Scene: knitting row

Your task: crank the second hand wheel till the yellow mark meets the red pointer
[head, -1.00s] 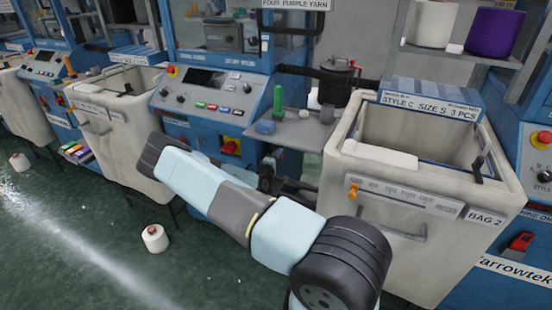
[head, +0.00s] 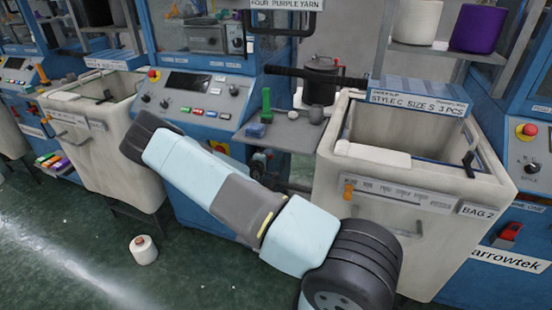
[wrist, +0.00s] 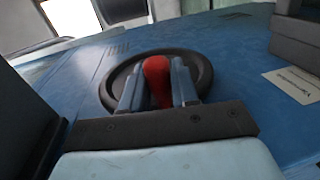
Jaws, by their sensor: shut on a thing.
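In the wrist view, a black round hand wheel (wrist: 199,66) with a raised rim sits on a blue machine panel. A red knob (wrist: 157,74) stands out from it. No yellow mark or red pointer can be made out on or around the wheel; part of the wheel is hidden behind the fingers and gripper body. In the head view my arm reaches toward the blue machine at left centre, and the gripper and the held wheel are hidden.
A pale bag bin (head: 330,178) labelled BAG 2 stands right of my arm, and another pale bin (head: 133,150) stands at left. A small shelf (head: 286,133) holds a green item and a blue item. A yarn cone (head: 144,250) stands on the open green floor.

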